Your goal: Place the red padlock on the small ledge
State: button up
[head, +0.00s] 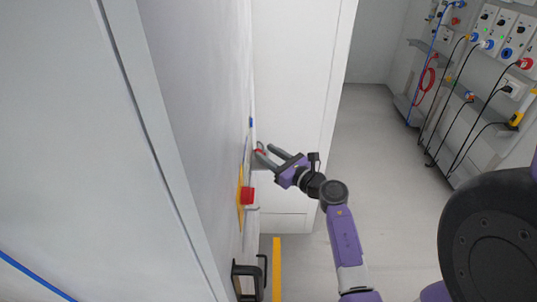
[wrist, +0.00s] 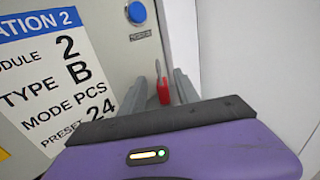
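The red padlock (wrist: 163,92) shows in the wrist view between and just beyond my finger tips, close to the grey panel's edge. In the head view a small red bit of it (head: 260,151) shows at the tips. My gripper (head: 267,153) reaches left to the panel wall, its two fingers apart; in the wrist view (wrist: 160,88) a gap shows between the fingers and the padlock. Whether a finger touches it is hard to tell. A thin grey piece (head: 252,208) sticks out of the wall below a red knob; it may be the small ledge.
The red knob (head: 248,195) sits on a yellow plate beside my gripper. A blue button (wrist: 136,12) and a station label (wrist: 62,72) are on the panel.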

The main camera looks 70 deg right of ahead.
jog(key=v, duration=1.2)
jog(key=shift+r+b, duration=0.15)
jog(key=shift+b, duration=0.15)
jog(key=shift+s, duration=0.1)
